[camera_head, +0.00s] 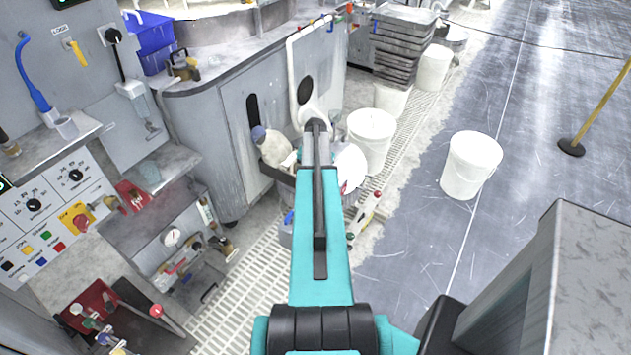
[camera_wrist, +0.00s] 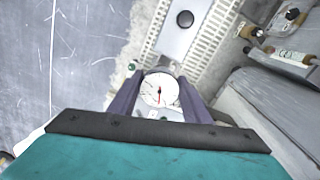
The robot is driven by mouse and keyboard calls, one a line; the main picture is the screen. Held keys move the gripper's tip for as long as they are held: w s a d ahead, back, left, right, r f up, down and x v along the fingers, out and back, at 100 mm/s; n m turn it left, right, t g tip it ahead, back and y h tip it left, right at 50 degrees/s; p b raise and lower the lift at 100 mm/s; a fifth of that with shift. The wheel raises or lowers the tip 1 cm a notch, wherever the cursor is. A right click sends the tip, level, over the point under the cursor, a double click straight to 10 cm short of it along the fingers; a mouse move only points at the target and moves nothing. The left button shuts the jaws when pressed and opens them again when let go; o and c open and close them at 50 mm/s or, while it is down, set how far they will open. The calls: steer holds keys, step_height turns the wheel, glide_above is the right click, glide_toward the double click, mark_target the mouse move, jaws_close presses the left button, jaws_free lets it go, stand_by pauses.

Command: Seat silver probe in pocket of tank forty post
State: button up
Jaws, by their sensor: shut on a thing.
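In the wrist view my gripper (camera_wrist: 160,82) has its two dark purple-grey fingers on either side of a round white dial with a red needle (camera_wrist: 158,92). The gripper is shut on it. I take this dial as the head of the silver probe; its stem is hidden. Beyond the fingertips, a grey plate with a dark round spot (camera_wrist: 178,38) lies over pale grating. I cannot tell whether it is the tank forty post or its pocket. In the head view my teal arm covers the gripper; a white round face (camera_head: 349,166) shows just right of the arm.
White buckets (camera_head: 371,138) stand right of the arm, another (camera_head: 470,164) on the open grey floor. Stacked grey trays (camera_head: 403,45) are behind. A grey cabinet (camera_head: 215,125) and control panel (camera_head: 55,205) line the left. A yellow post (camera_head: 597,105) stands far right.

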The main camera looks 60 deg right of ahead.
steer(key=shift+f, duration=0.3)
steer(key=o, duration=1.1)
steer(key=shift+o, duration=0.2)
steer(key=shift+r, duration=0.1)
step_height(320, 180, up, 14)
steer(key=b, duration=0.3)
steer(key=shift+f, duration=0.2)
stand_by(0.5)
